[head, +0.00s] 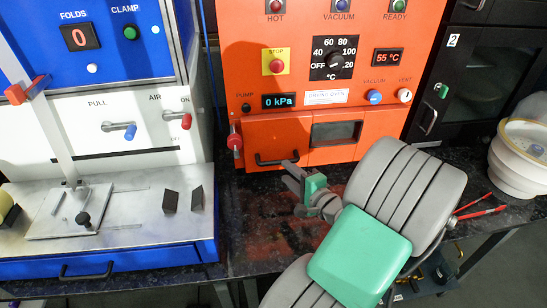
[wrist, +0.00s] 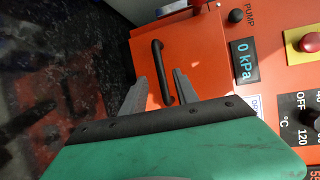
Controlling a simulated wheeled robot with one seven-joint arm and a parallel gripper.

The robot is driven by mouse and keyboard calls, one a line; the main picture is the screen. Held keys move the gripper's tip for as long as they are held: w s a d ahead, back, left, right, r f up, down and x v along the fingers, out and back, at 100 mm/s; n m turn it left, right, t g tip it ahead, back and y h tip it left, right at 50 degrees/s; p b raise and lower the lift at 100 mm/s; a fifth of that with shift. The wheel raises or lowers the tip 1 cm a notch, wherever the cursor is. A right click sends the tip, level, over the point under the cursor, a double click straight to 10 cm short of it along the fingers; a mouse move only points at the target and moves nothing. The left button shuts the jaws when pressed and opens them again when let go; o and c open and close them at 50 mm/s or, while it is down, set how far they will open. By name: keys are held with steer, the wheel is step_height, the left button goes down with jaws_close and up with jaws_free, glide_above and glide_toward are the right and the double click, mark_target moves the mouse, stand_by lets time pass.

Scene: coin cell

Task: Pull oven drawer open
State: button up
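The orange drying oven (head: 312,75) stands in the middle of the head view. Its drawer front (head: 262,138) is at the lower left of the oven and looks flush with it. A black bar handle (head: 276,161) runs along the drawer's lower edge; in the wrist view the handle (wrist: 162,72) shows between and beyond my fingertips. My gripper (head: 287,175) is in front of the handle's right end, close to the bench. In the wrist view my gripper (wrist: 160,78) is open with nothing held. Whether a finger touches the handle, I cannot tell.
A blue and white press (head: 95,140) with a metal bed stands left of the oven. A red knob (head: 235,142) sticks out beside the drawer. A dark cabinet (head: 490,90) and a white bucket (head: 520,155) are at the right. Dark speckled bench (head: 255,225) lies bare below the drawer.

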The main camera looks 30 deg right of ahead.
mark_target(278, 162)
steer(key=w, duration=0.2)
steer(key=w+f, duration=0.1)
steer(key=w, duration=0.1)
steer(key=w+d, duration=0.1)
steer(key=w, duration=0.2)
steer(key=shift+f, duration=0.15)
steer(key=shift+c, duration=0.4)
jaws_close()
stand_by(0.6)
